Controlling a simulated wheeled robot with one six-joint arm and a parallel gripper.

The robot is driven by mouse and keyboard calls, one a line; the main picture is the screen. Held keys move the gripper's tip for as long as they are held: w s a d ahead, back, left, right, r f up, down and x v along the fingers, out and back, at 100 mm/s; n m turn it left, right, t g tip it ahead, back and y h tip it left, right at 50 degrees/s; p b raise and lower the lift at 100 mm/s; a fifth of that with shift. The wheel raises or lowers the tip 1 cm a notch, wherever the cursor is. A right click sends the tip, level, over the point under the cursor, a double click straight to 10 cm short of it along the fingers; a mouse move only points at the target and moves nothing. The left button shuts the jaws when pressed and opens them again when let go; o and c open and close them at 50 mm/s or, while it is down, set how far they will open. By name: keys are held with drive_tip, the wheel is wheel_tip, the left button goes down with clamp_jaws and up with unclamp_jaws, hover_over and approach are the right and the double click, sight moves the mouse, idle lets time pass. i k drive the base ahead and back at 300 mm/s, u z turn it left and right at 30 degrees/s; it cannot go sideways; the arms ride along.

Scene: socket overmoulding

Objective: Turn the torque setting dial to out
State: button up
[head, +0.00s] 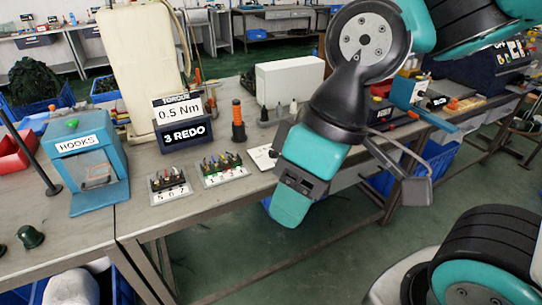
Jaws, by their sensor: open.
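A torque display (178,108) headed TORQUE stands on the bench and reads 0.5 Nm. A dark sign (184,136) below it reads 3 REDO. I cannot make out for certain which part is the torque setting dial, or its setting. A dark tool with an orange top (238,118) stands upright just right of the sign. My gripper (289,205) hangs in front of the bench's front edge, right of and nearer than the display. It is open, touches nothing, and nothing shows in it. My arm hides part of the bench behind it.
Two small trays of connectors, left (169,187) and right (222,170), lie near the bench's front edge. A blue HOOKS box (91,160) stands at the left. A white box (290,80) is behind. A dark green knob-like piece (31,237) sits at the lower left. Open floor lies in front.

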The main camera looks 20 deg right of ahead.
sight(272, 154)
drive_tip(key=u, duration=0.1)
drive_tip(key=k, duration=0.55)
drive_tip(key=u, duration=1.15)
drive_tip(key=i, duration=0.85)
drive_tip(key=z, duration=0.6)
drive_tip(key=i, duration=0.9)
drive_tip(key=z, duration=0.75)
